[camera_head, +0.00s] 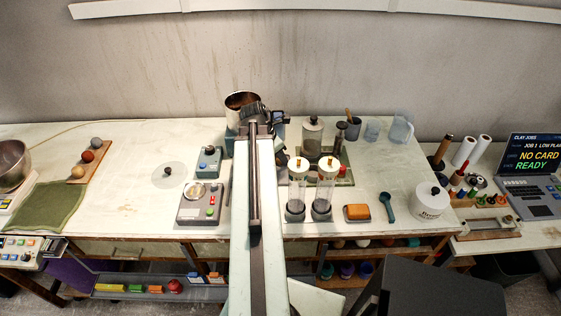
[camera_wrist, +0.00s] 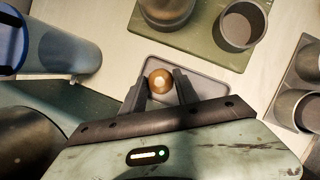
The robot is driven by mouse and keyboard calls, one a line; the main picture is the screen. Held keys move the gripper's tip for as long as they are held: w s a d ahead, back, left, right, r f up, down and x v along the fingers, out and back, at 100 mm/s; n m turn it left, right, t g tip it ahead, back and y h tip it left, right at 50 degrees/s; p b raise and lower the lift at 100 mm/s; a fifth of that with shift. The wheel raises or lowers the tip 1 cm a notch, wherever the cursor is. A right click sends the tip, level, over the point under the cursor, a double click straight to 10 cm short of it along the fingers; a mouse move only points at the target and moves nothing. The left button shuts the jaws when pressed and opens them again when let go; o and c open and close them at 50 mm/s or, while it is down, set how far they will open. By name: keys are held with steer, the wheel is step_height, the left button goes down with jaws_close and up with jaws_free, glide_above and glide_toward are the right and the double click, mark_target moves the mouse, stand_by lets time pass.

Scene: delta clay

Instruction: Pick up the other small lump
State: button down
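In the wrist view a small, round, tan lump (camera_wrist: 160,81) rests on a shallow grey tray (camera_wrist: 205,92). My gripper (camera_wrist: 160,77) is open, with one dark finger on each side of the lump. The fingers look apart from it, and I cannot tell how far above the tray they are. In the head view my gripper (camera_head: 258,114) is at the back of the table, beside a metal pot (camera_head: 242,99); my arm hides the lump and tray there. Grey (camera_head: 96,142), red-brown (camera_head: 88,156) and tan (camera_head: 77,171) balls sit on a wooden board at the left.
In the wrist view a blue-rimmed cylinder (camera_wrist: 75,55) stands left, and a grey cup (camera_wrist: 243,26) stands on a green mat (camera_wrist: 205,45). Grey cups (camera_wrist: 297,108) stand at the right. In the head view clear cylinders (camera_head: 326,185) stand right of my arm.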

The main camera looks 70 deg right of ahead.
step_height(320, 180, up, 10)
steer(key=p, duration=1)
